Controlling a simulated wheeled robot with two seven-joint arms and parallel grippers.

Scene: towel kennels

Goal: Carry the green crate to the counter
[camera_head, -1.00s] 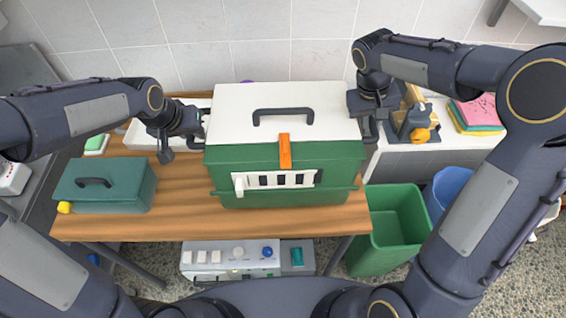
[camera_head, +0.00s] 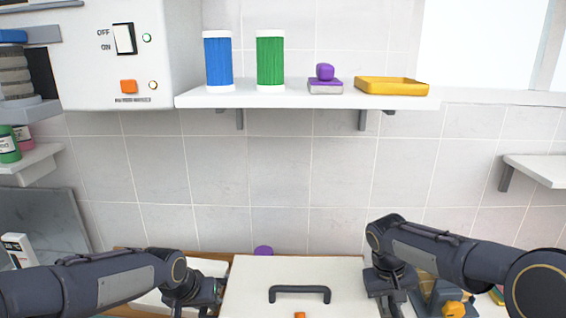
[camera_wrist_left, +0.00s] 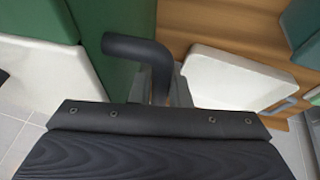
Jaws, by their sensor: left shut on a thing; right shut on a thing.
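The green crate shows its white lid (camera_head: 250,275) with a dark handle (camera_head: 299,292) at the bottom of the head view; its front is cut off. Its green side (camera_wrist_left: 120,75) shows in the left wrist view. My left gripper (camera_head: 213,292) is at the crate's left side, shut on a dark side handle (camera_wrist_left: 145,50). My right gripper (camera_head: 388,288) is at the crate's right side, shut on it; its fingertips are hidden. Which surface is the counter, I cannot tell here.
A wall shelf (camera_head: 300,98) above holds a blue canister (camera_head: 218,60), a green canister (camera_head: 270,60), a purple object (camera_head: 325,73) and a yellow tray (camera_head: 392,86). A white switch box (camera_head: 120,60) hangs left. A white tray (camera_wrist_left: 235,80) lies beside the crate.

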